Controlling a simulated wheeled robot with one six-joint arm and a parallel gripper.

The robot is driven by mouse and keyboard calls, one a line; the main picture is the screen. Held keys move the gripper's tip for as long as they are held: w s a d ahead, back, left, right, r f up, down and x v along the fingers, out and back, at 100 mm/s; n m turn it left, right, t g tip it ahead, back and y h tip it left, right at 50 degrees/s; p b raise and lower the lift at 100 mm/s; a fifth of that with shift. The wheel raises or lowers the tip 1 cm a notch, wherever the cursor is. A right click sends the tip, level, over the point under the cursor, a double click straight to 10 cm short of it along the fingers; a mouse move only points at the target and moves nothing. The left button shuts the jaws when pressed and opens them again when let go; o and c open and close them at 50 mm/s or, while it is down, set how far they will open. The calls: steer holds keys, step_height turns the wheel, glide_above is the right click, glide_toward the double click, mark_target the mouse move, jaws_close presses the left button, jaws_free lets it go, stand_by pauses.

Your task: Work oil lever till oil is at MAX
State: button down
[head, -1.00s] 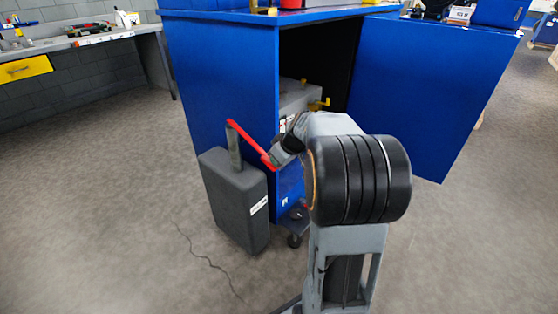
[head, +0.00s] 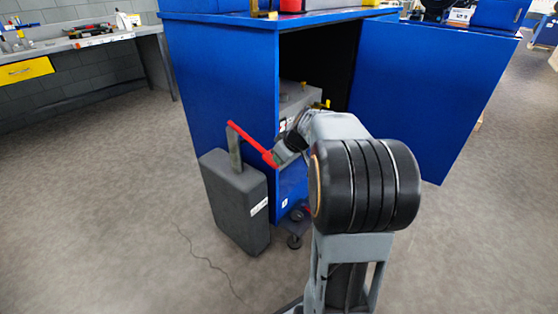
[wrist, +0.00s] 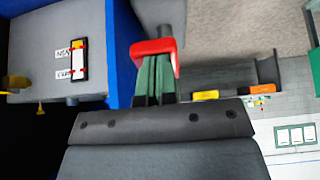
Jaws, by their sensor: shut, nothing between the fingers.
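The red oil lever (head: 250,143) slopes down to the right from the top of a grey post (head: 235,150) above a dark grey case. My gripper (wrist: 154,78) has its green fingers shut together, with nothing between them. In the wrist view the fingertips are right at the red lever (wrist: 153,47), seeming to touch it.
The dark grey case (head: 236,203) stands beside the blue cabinet (head: 220,105). The cabinet's blue door (head: 430,90) is open at the right. A workbench (head: 75,45) stands at the far left. A thin cable lies on the floor, which is otherwise clear at front left.

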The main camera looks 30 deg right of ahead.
steer(key=s+d+r+p, duration=0.2)
steer(key=s+r, duration=0.5)
steer(key=shift+s+d+p, duration=0.3)
steer(key=shift+s+d, duration=0.1)
stand_by(0.7)
steer(key=s+a+r+m+p, duration=0.1)
steer(key=s+a+r+p, duration=0.2)
steer(key=a+r+p, duration=0.3)
steer(key=s+a+r+m+g+h+p, duration=0.1)
steer(key=s+a+r+p, duration=0.3)
steer(key=r+p, duration=0.8)
steer(key=s+a+r+m+g+h+p, duration=0.1)
steer(key=s+a+r+p, duration=0.3)
steer(key=a+r+p, duration=0.5)
steer(key=m+p, duration=0.1)
steer(key=p, duration=0.4)
steer(key=shift+p, duration=0.4)
steer(key=shift+r, duration=0.1)
